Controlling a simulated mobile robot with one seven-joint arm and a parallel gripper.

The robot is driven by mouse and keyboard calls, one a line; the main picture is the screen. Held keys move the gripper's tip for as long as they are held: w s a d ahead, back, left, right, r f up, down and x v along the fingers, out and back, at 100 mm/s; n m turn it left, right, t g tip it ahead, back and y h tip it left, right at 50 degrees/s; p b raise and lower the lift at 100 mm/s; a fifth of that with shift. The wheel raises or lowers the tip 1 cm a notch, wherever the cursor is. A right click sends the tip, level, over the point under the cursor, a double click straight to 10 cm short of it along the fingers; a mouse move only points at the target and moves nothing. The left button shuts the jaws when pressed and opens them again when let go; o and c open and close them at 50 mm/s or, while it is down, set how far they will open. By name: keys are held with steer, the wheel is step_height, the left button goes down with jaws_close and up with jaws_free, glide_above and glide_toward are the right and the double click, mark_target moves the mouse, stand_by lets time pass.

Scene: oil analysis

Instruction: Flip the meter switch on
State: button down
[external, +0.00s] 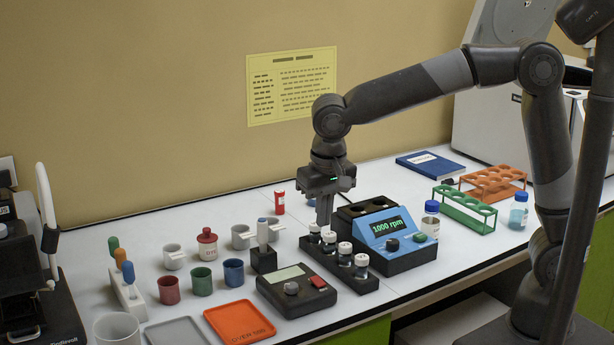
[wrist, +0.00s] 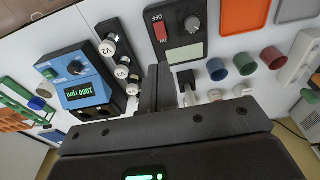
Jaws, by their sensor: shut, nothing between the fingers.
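The meter (external: 275,292) is a black box with a grey-green display and a grey knob, lying on the white bench at the front centre. Its red switch (external: 317,282) is at its right side. In the wrist view the meter (wrist: 178,70) is at the top centre, and the red switch (wrist: 160,32) sits beside an "OFF" label. Which way the switch is tilted I cannot tell. My gripper (external: 324,222) points down, shut and empty, behind the meter and near the vial rack. Its fingers (wrist: 157,72) show side by side in the wrist view, apart from the switch.
A black rack (external: 368,287) of white-capped vials stands right beside the meter. The blue "1000 rpm" device (external: 400,262) is further right. A grey probe in a black stand (external: 263,262) stands behind the meter, and an orange tray (external: 240,322) lies to its left.

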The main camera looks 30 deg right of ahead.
mark_target(316, 278)
steer(key=shift+w+a+r, duration=0.1)
steer(key=shift+w, duration=0.3)
steer(key=f, duration=0.4)
steer(key=w+f, duration=0.1)
steer(key=f, duration=0.4)
steer(key=w+f, duration=0.1)
steer(key=f, duration=0.4)
steer(key=shift+f, duration=0.2)
